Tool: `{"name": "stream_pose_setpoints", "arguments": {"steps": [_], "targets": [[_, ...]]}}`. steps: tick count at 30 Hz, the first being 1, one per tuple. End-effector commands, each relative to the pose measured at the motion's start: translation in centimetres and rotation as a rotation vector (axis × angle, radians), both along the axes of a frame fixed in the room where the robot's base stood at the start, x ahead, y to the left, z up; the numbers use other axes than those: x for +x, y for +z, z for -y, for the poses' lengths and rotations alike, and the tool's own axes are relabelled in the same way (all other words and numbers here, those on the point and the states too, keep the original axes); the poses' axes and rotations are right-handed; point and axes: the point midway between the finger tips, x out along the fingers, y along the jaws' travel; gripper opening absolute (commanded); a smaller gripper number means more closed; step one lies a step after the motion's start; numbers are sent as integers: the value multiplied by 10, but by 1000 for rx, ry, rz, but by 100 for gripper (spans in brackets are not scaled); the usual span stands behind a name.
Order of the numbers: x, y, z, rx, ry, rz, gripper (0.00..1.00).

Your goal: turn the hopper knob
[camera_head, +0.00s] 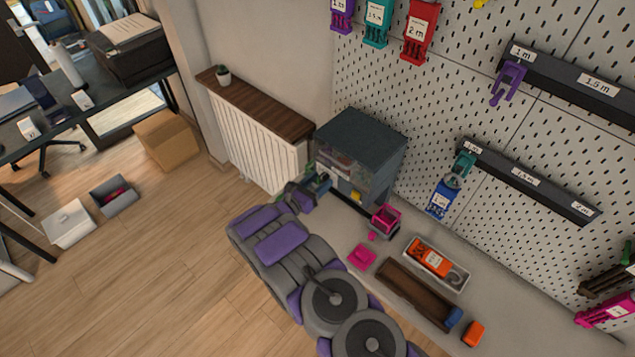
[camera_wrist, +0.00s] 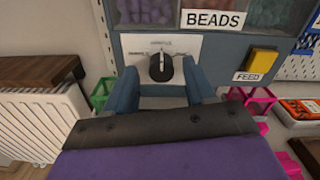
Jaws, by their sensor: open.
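The hopper (camera_head: 362,148) is a dark grey-blue box by the pegboard wall. In the wrist view its front (camera_wrist: 227,48) carries a "BEADS" label above a white dial plate (camera_wrist: 133,46). The black hopper knob (camera_wrist: 160,68) sits on that plate, with its pale pointer mark roughly upward. My gripper (camera_wrist: 166,78) is open, with one blue-grey finger at each side of the knob and a gap visible around it. In the head view my gripper (camera_head: 318,184) is at the hopper's front and the knob is hidden.
A yellow button (camera_wrist: 263,62) labelled "FEED" is right of the knob. A pink basket (camera_head: 385,219) stands below the hopper. A white radiator (camera_head: 262,140) is close on the left. A tray (camera_head: 461,283) with an orange item and a brown trough (camera_head: 412,290) lie to the right.

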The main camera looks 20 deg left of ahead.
Motion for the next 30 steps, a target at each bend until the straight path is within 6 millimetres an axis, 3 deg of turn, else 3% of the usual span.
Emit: {"name": "stream_pose_setpoints", "arguments": {"steps": [3, 20, 30], "targets": [[0, 0, 0, 0, 0, 0, 53], [0, 0, 0, 1, 0, 0, 0], [1, 0, 0, 46, 0, 20, 0]]}}
